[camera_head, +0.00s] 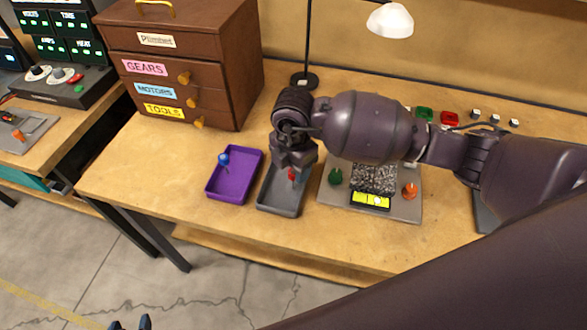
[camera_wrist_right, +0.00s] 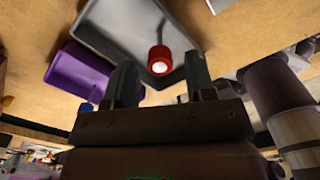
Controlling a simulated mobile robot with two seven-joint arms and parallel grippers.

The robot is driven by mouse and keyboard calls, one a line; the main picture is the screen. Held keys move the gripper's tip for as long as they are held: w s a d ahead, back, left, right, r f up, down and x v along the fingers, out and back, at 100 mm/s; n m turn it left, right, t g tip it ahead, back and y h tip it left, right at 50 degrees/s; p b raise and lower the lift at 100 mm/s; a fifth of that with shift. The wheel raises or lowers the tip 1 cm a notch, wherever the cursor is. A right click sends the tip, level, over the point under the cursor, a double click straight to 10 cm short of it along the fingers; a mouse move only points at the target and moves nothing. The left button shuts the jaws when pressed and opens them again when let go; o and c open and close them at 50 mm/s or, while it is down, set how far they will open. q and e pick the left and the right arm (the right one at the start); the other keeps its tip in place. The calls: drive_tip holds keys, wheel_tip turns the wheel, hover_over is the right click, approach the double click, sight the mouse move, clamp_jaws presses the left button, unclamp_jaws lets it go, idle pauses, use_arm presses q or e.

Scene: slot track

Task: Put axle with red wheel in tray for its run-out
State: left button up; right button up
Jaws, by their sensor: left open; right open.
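The axle's red wheel (camera_head: 291,174) shows at my right gripper (camera_head: 295,179), over the grey tray (camera_head: 281,209). In the right wrist view the red wheel (camera_wrist_right: 160,60) with its pale centre appears against the grey tray (camera_wrist_right: 112,28), between and just beyond the open fingers of my right gripper (camera_wrist_right: 161,80). A purple tray (camera_head: 214,187) to the left holds an axle with a blue wheel (camera_head: 223,158). My left gripper (camera_head: 130,324) is open and empty at the bottom edge, away from the bench.
A grey device (camera_head: 400,213) with green and orange knobs and a yellow display stands right of the grey tray. A brown drawer cabinet (camera_head: 190,65) and a lamp (camera_head: 390,20) stand behind. My right arm crosses above the device. Bench left of the purple tray is clear.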

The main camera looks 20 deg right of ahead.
sight(293, 172)
wheel_tip(293, 172, up, 11)
drive_tip(key=p, duration=0.1)
drive_tip(key=shift+f, duration=0.15)
idle(0.6)
